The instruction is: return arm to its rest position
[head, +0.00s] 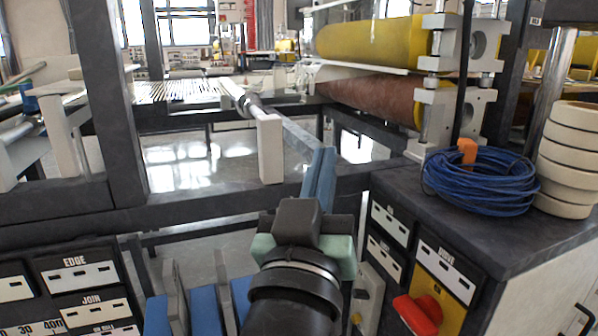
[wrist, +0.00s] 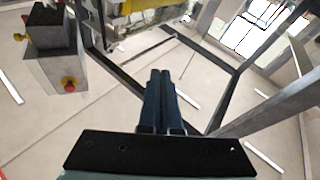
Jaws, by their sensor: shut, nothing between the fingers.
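My gripper (head: 320,174) is in the lower middle of the head view, at the end of my dark arm. It points away from the camera toward the machine frame. Its two blue fingers lie close together with nothing held between them. In the wrist view the shut fingers (wrist: 160,90) stand in the middle, over open floor. My gripper appears in front of the dark frame beam in the head view. I cannot tell the exact gap to that beam.
A dark cabinet (head: 408,182) at the right carries a blue cable coil (head: 480,182) and a stack of white rolls (head: 572,150). A red knob (head: 416,314) sticks out of its front. A yellow roller (head: 370,40) is behind. Dark frame beams (head: 200,208) cross at the left.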

